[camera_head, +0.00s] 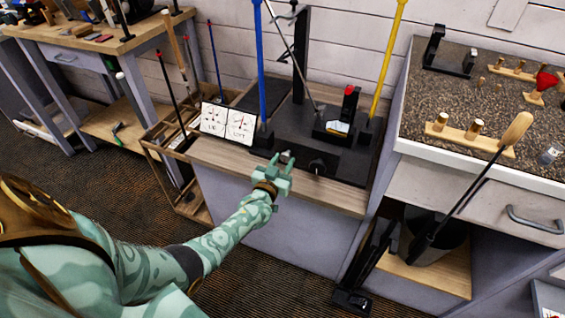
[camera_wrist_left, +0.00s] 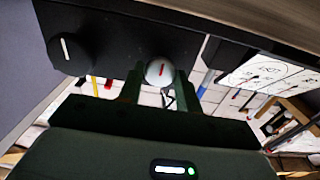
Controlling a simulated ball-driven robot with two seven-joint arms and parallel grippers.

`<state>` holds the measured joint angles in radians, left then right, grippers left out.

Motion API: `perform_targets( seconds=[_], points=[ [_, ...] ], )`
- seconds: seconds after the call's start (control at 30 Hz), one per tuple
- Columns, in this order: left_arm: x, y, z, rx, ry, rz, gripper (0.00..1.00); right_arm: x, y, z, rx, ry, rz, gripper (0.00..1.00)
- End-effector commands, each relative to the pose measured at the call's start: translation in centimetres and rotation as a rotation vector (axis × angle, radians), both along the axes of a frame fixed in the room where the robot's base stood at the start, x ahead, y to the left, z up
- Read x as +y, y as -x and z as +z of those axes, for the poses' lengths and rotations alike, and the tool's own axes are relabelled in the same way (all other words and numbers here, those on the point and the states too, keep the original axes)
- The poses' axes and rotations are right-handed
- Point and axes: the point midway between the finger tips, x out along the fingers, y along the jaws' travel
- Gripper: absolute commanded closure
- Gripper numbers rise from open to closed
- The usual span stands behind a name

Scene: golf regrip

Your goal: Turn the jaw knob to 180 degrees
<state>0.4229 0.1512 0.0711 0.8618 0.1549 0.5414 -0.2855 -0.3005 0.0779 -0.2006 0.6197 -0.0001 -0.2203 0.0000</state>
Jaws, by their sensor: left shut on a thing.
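A black machine (camera_head: 300,135) stands on the wooden bench top, with two knobs on its front. My left gripper (camera_head: 275,172) is at the left one. In the left wrist view, the fingers of my left gripper (camera_wrist_left: 153,85) are shut around a pale silver knob (camera_wrist_left: 159,72) with a red mark. The red mark looks close to upright in that view, slightly slanted. A black knob (camera_wrist_left: 66,50) with a white line is apart from the fingers; it also shows in the head view (camera_head: 317,167). No label tells which is the jaw knob. My right gripper is out of view.
A white card with two dials (camera_head: 228,123) stands left of the machine. A blue shaft (camera_head: 262,70) and a yellow shaft (camera_head: 387,60) rise from it. A counter (camera_head: 470,100) with wooden blocks is at the right.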

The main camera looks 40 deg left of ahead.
Motion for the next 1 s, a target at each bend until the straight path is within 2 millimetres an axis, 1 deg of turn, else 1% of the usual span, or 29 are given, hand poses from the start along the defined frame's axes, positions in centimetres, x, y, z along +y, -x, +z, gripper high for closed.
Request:
perform_targets(
  seconds=[0.03,0.17,0.2,0.23,0.27,0.53,0.67,0.77,0.87,1.0],
  points=[
    [-0.1,0.1,-0.3,0.007,0.000,-0.002,0.89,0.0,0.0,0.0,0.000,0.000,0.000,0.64],
    [-0.1,0.1,-0.3,0.008,0.000,-0.002,0.89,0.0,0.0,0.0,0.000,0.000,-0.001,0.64],
    [-0.1,0.1,-0.3,0.008,0.000,-0.002,0.57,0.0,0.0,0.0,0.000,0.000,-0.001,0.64],
    [-0.1,0.1,-0.3,0.008,0.001,-0.002,0.49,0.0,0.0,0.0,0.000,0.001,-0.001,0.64],
    [-0.1,0.1,-0.3,0.007,0.001,-0.002,0.44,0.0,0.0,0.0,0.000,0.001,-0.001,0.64],
    [-0.1,0.1,-0.1,0.003,0.001,-0.001,0.44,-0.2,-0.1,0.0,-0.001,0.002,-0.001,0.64],
    [-0.3,1.1,0.1,0.002,0.001,-0.001,0.44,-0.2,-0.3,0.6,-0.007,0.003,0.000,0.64],
    [-0.7,2.9,0.4,0.001,0.002,-0.001,0.44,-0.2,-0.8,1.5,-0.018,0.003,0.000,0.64],
    [-1.3,5.4,0.5,0.001,0.002,-0.001,0.44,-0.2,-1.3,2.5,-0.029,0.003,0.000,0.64],
    [-2.3,9.3,0.4,0.002,0.003,-0.001,0.44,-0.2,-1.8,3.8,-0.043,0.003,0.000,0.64]
  ],
)
